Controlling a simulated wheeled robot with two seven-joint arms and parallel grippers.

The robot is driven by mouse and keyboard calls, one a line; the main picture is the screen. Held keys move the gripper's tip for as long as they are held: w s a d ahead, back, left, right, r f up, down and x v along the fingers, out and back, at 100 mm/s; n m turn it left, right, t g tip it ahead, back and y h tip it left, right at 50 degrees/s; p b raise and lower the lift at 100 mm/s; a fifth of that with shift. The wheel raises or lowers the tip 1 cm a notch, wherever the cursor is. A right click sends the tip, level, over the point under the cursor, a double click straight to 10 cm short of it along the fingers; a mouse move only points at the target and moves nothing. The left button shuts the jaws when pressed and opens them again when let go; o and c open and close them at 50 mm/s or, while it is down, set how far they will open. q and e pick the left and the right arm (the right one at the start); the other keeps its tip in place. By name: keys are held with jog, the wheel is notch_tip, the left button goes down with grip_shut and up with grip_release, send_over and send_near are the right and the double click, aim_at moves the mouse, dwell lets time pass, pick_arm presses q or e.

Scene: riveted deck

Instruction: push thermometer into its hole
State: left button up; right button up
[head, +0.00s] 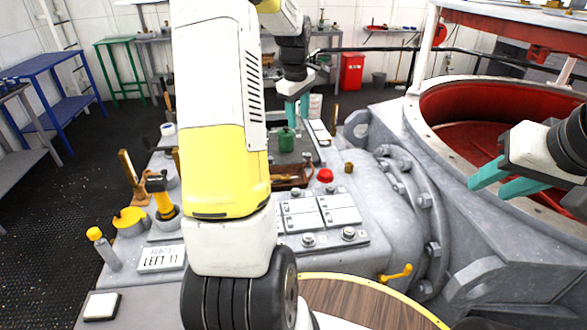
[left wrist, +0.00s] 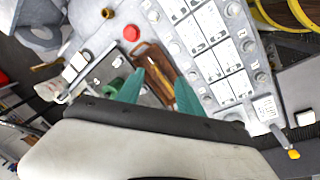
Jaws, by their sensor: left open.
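A brass-coloured rod, which looks like the thermometer (left wrist: 158,72), lies in a brown wooden tray (left wrist: 140,50) in the left wrist view. In the head view the tray (head: 307,181) is partly hidden behind my left arm, and the rod cannot be made out. My left gripper (head: 297,110) is open, above the far part of the deck; in the left wrist view its teal fingers (left wrist: 158,80) are apart, with the tray seen between and beyond them. I cannot tell which opening is the thermometer's hole. My right gripper (head: 490,180) is open and empty by the red-lined opening.
A green cylinder (head: 287,140) stands just below my left gripper in the head view. A red button (head: 325,175) and white-lidded panels (head: 335,208) are near the tray. A yellow-handled tool (head: 160,195) stands at the left. A large flanged housing (head: 400,190) fills the right.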

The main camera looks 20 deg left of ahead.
pick_arm(q)
jog(key=w+a+f+n+g, duration=0.1)
jog(key=w+a+f+n, duration=0.4)
jog(key=f, duration=0.5)
jog(key=n+g, duration=0.1)
jog(key=n, duration=0.4)
send_over(274, 177)
jog(key=f, duration=1.5)
jog(key=shift+w+a, duration=0.15)
jog(key=shift+a, duration=0.2)
jog(key=f, duration=0.7)
jog(key=shift+d+f, duration=0.1)
jog(key=shift+d, duration=0.2)
grip_shut()
